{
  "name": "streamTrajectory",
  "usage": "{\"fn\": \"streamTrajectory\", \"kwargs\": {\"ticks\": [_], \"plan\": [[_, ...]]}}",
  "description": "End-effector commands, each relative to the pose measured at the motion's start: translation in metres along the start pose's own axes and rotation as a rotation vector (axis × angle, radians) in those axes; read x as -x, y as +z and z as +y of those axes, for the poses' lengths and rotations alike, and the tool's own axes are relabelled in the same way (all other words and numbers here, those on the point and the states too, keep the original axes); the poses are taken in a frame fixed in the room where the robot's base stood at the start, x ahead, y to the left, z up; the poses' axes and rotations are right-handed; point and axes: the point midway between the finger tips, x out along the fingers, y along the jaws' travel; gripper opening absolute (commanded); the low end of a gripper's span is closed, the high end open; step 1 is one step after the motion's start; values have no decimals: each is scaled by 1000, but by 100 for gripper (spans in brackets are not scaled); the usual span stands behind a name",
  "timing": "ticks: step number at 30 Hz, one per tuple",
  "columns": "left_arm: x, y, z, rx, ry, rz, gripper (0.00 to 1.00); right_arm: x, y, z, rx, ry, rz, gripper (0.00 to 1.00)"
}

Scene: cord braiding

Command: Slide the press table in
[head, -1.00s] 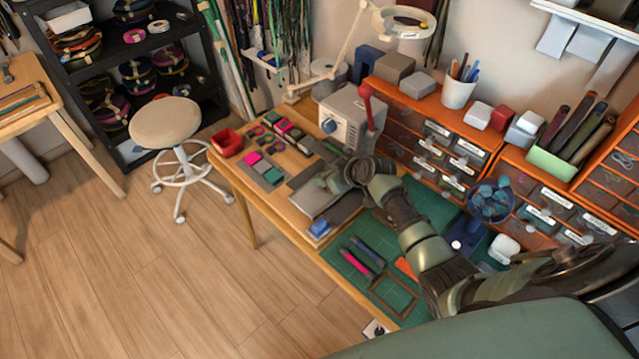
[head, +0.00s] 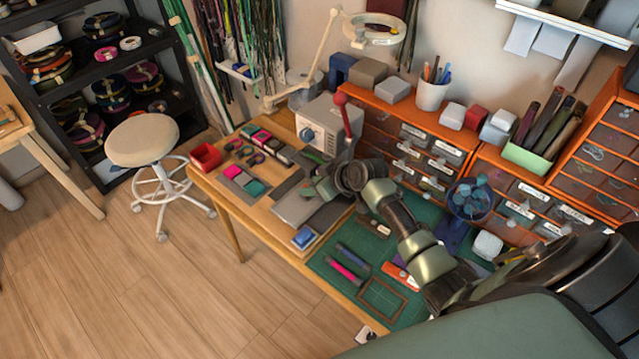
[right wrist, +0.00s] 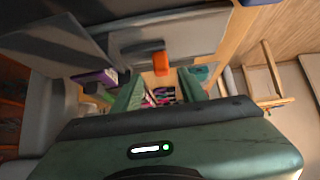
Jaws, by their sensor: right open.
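The press is a pale grey box (head: 322,124) with a red-knobbed lever, at the back of the wooden workbench. Its press table, a flat grey plate (head: 296,208), sticks out in front of it. My right gripper (head: 312,190) is low over the right side of this plate, and the forearm covers part of the press front. In the right wrist view the two green fingers (right wrist: 160,92) are apart, with an orange tab (right wrist: 160,62) just beyond the gap, below a grey surface. I cannot tell whether the fingers touch anything. My left gripper is not in view.
A blue block (head: 304,237) lies by the plate's front corner. A green cutting mat (head: 330,262) with pens lies to the right. Orange drawer units (head: 405,150) stand behind my arm. A red tray (head: 205,156) and a stool (head: 142,140) are at the left.

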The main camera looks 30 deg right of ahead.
Motion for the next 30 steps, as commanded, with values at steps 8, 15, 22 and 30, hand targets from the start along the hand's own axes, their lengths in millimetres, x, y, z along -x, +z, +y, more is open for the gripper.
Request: {"fn": "streamTrajectory", "kwargs": {"ticks": [8, 15, 22, 30], "plan": [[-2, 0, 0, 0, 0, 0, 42, 30, 1, 1, 1, 2, -1, 42], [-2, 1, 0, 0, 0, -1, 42, 38, 0, 0, 1, 0, -1, 42], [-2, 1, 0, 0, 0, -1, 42, 38, 0, 0, 1, 0, -1, 42], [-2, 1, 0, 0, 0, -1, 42, 38, 0, 0, 1, 0, -1, 42]]}}
